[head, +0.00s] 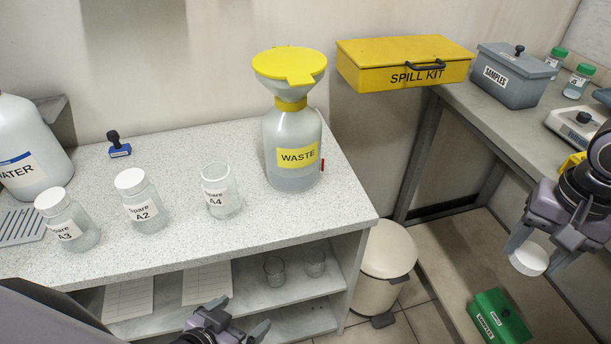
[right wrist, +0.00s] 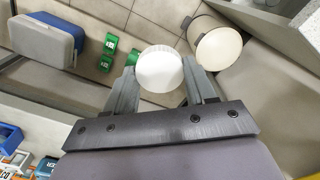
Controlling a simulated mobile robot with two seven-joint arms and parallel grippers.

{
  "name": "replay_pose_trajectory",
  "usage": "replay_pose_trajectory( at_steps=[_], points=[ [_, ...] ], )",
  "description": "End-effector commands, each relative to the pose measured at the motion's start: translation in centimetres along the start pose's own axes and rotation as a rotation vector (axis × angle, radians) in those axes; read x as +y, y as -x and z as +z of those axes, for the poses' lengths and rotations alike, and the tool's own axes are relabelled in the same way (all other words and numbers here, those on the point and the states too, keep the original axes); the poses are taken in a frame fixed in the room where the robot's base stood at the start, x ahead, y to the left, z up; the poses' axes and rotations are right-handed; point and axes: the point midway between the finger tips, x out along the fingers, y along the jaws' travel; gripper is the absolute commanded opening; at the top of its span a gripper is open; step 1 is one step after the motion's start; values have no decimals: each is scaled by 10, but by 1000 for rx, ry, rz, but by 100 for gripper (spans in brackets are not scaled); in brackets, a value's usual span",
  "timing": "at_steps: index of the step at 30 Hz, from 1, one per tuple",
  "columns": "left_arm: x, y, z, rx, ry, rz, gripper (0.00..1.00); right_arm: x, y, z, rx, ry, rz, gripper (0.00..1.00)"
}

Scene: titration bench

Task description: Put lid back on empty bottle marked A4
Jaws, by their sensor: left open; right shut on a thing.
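The bottle marked A4 (head: 220,192) stands upright and open on the speckled bench, empty as far as I can see. My right gripper (head: 534,247) is shut on a white round lid (head: 529,259). It holds the lid at the far right, well away from the bottle and beyond the bench edge. The lid also shows between the fingers in the right wrist view (right wrist: 160,70). My left gripper (head: 236,330) is open and empty, low in front of the bench, with its fingers partly cut off by the picture's edge.
Capped bottles A2 (head: 141,205) and A3 (head: 68,226) stand left of A4. The waste bottle (head: 293,135) with its yellow funnel stands right of A4. The bench front before A4 is clear.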

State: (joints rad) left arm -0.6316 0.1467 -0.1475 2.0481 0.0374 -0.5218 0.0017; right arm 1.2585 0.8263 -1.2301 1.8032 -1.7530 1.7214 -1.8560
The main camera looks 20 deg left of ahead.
Motion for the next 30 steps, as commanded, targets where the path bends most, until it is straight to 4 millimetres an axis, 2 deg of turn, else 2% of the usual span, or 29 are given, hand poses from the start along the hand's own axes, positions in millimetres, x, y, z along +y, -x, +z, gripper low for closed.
replay_pose_trajectory(
  at_steps=[1, 3, 9, 15, 23, 25, 30],
  points=[
    [-3, 9, -14, -11, 1, -4, 97, 8, 19, -11, 2, -129, -2, 23],
    [-7, 17, -25, -38, 3, -10, 97, 20, 36, -24, 1, -321, -3, 23],
    [-17, 41, -52, -112, 7, -20, 97, 53, 84, -54, 0, -845, -2, 23],
    [-23, 64, -72, -174, 6, -24, 97, 83, 123, -73, -1, -1282, -2, 23],
    [-29, 89, -92, -228, 4, -24, 97, 114, 162, -87, -1, -1716, -1, 23],
    [-42, 83, -111, -135, 9, -28, 97, 118, 166, -88, -1, -1775, 0, 23],
    [-70, 84, -157, 71, 24, -44, 97, 130, 181, -91, -1, -1934, 0, 23]
  ],
)
